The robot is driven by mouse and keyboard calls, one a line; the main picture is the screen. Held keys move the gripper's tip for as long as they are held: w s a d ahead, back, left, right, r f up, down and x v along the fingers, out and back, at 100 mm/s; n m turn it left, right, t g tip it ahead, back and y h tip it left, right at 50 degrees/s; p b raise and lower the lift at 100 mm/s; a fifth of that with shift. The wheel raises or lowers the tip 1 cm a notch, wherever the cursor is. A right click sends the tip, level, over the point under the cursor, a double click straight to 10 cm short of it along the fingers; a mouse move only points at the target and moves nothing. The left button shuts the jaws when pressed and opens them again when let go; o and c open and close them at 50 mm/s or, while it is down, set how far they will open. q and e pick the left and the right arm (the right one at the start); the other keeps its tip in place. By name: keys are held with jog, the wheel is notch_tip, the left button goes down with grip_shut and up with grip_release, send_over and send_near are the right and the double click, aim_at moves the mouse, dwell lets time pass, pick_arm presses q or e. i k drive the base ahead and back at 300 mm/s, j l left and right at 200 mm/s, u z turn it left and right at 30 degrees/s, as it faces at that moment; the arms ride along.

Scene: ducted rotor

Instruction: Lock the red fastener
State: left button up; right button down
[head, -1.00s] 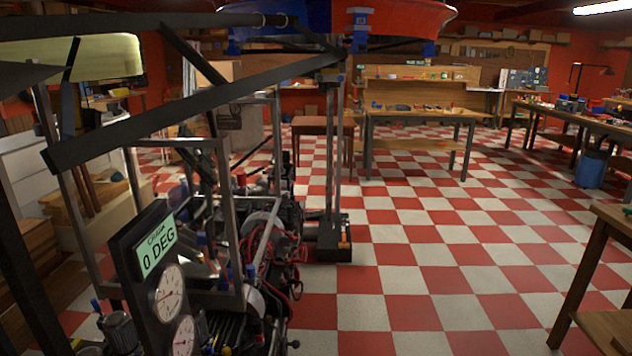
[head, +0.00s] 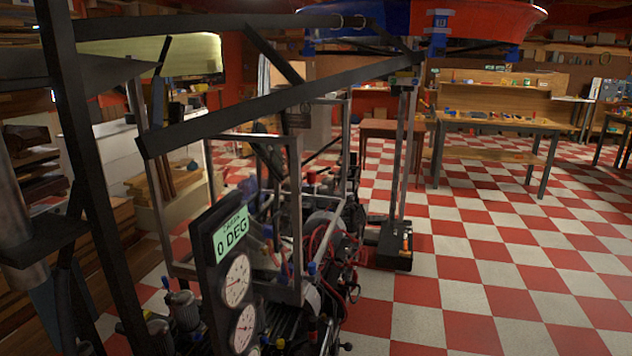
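A machine in a metal frame (head: 298,205) stands in front of me, with cables, blue-capped parts and dark housings inside it. A panel on its near side carries a green display (head: 231,231) reading 0 DEG and two round white dials. A small red part (head: 311,178) shows on top of the machine. I cannot tell whether it is the red fastener or how it is set. Neither of my grippers is in view.
Dark beams cross the near left. A post on a black base (head: 394,243) stands right of the machine. A blue and red hull (head: 480,22) hangs above. Workbenches (head: 500,122) stand at the back. The checkered floor at right is clear.

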aim_at(311, 188)
jog(key=i+l+u, duration=0.1)
jog(key=i+l, duration=0.15)
jog(key=i+l+u, duration=0.15)
jog(key=l, duration=0.25)
jog(key=i+l+u, duration=0.1)
jog(key=i+l, duration=0.25)
jog(key=i+l+u, duration=0.1)
jog(key=l, duration=0.3)
jog(key=i+l+u, duration=0.1)
jog(key=i+l, duration=0.2)
jog(key=l, duration=0.1)
